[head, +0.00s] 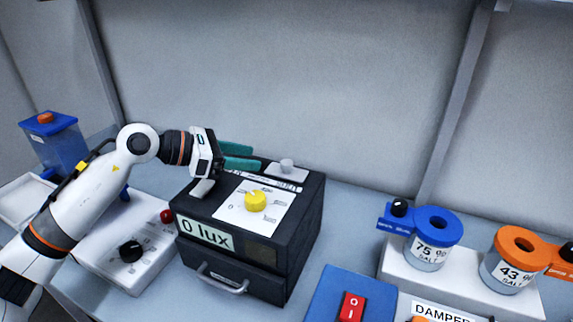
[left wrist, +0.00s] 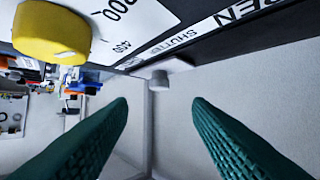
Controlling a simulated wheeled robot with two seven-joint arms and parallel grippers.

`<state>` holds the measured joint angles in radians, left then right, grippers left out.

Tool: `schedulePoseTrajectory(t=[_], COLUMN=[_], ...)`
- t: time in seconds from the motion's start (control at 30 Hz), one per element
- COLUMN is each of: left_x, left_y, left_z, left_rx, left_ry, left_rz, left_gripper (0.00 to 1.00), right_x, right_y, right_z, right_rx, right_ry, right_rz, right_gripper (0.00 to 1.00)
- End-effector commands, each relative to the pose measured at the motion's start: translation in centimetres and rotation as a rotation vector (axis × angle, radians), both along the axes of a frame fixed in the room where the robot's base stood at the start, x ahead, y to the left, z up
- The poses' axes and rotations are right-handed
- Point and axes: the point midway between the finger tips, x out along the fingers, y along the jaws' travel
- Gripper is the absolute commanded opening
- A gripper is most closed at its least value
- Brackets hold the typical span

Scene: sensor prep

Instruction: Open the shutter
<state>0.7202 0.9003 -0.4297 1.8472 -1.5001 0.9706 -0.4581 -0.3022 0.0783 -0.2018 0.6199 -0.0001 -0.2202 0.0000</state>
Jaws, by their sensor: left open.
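The black box (head: 297,233) has a "0 lux" display on its front. On its top, near the back edge, is a pale shutter plate with a small grey knob (head: 287,164), beside a strip lettered "SHUTTER" and "OPEN" (left wrist: 200,32). My left gripper (head: 255,155) is open, its teal fingers over the back of the box, left of the knob. In the left wrist view the knob (left wrist: 158,82) shows between the two fingers, just ahead of their tips, and nothing is held. My right gripper is not in view.
A yellow dial (head: 256,201) sits on the box top close to the left gripper. A white control unit (head: 128,250) stands to the left, a blue switch box (head: 327,291) in front right. Salt jars (head: 431,252) stand on a white stand at right.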

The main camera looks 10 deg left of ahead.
Motion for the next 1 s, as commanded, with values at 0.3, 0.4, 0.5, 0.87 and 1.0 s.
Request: schedulePoseTrajectory(t=[0.3, 0.4, 0.5, 0.87, 1.0], left_x=[3.3, 4.1, 4.7, 5.1, 5.1], left_y=[-5.1, -6.3, -7.0, -7.7, -7.7], left_z=[-2.1, -2.7, -3.2, -3.8, -3.7], left_rx=[-0.003, -0.002, -0.001, 0.001, 0.001], left_ry=[0.002, 0.001, 0.0, 0.0, 0.0], left_rz=[-0.003, -0.002, -0.002, -0.001, -0.001], left_gripper=[0.45, 0.45, 0.45, 0.45, 0.32], right_x=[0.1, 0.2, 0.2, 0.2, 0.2], right_y=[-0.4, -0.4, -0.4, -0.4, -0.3], right_z=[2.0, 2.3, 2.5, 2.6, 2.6], right_rx=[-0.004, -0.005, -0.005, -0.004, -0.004], right_ry=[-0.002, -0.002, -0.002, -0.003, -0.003], right_rz=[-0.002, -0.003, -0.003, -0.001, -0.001], right_gripper=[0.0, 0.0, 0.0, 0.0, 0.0])
